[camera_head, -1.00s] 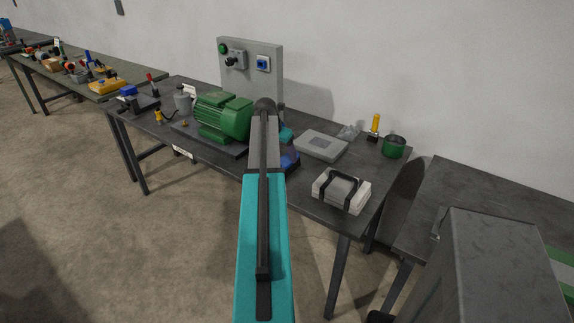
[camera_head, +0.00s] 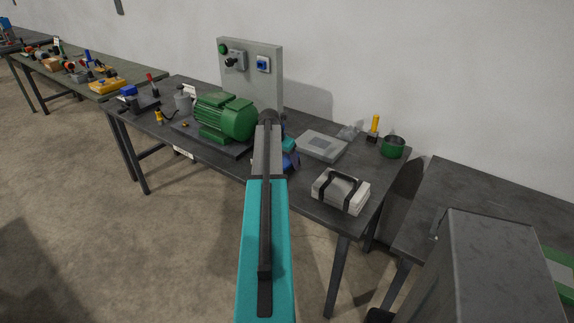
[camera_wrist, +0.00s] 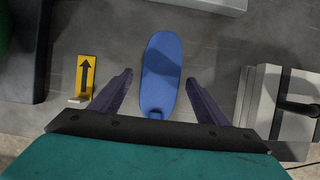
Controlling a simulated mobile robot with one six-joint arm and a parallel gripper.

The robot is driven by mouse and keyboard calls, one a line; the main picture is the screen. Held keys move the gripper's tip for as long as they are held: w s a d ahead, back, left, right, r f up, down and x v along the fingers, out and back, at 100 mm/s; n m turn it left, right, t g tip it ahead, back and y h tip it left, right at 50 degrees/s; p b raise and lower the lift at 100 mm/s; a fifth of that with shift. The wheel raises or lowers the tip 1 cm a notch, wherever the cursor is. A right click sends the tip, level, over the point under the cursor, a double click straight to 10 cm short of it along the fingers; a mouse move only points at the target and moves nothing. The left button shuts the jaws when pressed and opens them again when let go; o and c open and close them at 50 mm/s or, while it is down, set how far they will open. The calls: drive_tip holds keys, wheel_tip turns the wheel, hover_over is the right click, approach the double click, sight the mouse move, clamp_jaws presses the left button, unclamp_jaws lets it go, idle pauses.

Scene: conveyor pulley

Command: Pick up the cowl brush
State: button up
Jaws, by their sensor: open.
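A blue, long oval piece (camera_wrist: 161,68), apparently the cowl brush seen from above, lies on the dark workbench in the wrist view. It narrows toward a small squared end at the bottom. No bristles show. My gripper (camera_wrist: 160,77) is open, with one dark finger on each side of the blue piece and a gap on both sides. The fingers are not touching it. In the head view my arm largely hides this spot, and only bits of blue (camera_head: 291,162) show beside it; I cannot tell whether they are brush or gripper.
A green motor (camera_head: 225,118) stands left of my arm. A grey case (camera_head: 322,146) and a strapped white bundle (camera_head: 341,190) lie to the right. A yellow plate with a black arrow (camera_wrist: 85,76) lies left of the brush. A yellow-handled tool (camera_head: 374,124) and green pot (camera_head: 392,147) stand farther right.

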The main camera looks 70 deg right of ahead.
drive_tip(key=shift+x, duration=1.3)
drive_tip(key=c, duration=1.3)
drive_tip(key=shift+r, duration=0.15)
drive_tip(key=shift+r+b, duration=0.3)
drive_tip(key=shift+r, duration=0.8)
drive_tip(key=w+a+b, duration=0.1)
drive_tip(key=a, duration=0.4)
drive_tip(key=w+a+r+b, duration=0.1)
drive_tip(key=w+a, duration=0.1)
drive_tip(key=a, duration=0.3)
drive_tip(key=w+a+r+b, duration=0.1)
drive_tip(key=w+a, duration=0.1)
drive_tip(key=a, duration=0.3)
drive_tip(key=shift+a+r, duration=0.1)
drive_tip(key=shift+r, duration=0.15)
